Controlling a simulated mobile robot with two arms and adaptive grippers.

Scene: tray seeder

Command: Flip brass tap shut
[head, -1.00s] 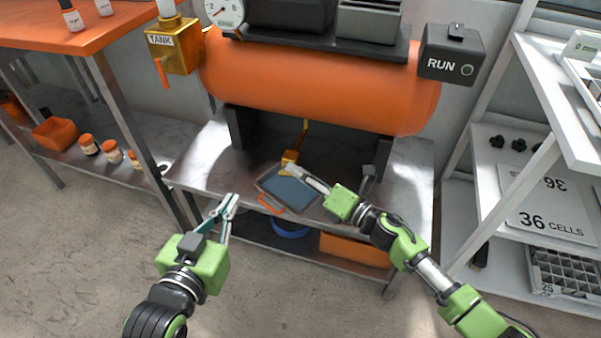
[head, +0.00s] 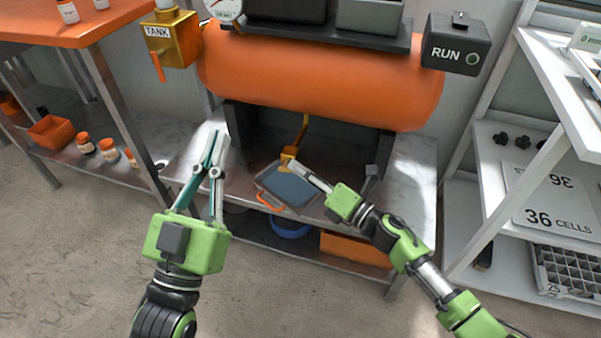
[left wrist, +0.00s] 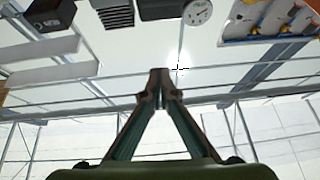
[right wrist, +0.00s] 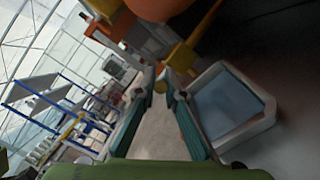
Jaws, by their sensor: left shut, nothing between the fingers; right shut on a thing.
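A brass tap (head: 288,160) on a thin brass pipe hangs under the orange tank, above a shallow tray. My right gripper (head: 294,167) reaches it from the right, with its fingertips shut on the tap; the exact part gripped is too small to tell. In the right wrist view, the brass tap (right wrist: 180,57) shows at the fingertips. A second brass fitting (head: 176,40), marked TANK, has an orange lever (head: 158,67) hanging down, at the tank's upper left. My left gripper (head: 218,136) is shut and empty, below and right of that lever, touching nothing visible.
The orange tank (head: 320,85) stands over a metal bench shelf (head: 410,175). The tray (head: 312,205) with grey-blue content and an orange handle lies under the tap. A RUN box (head: 452,48) is at the right. An orange-topped table (head: 75,45) stands left and white shelving right.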

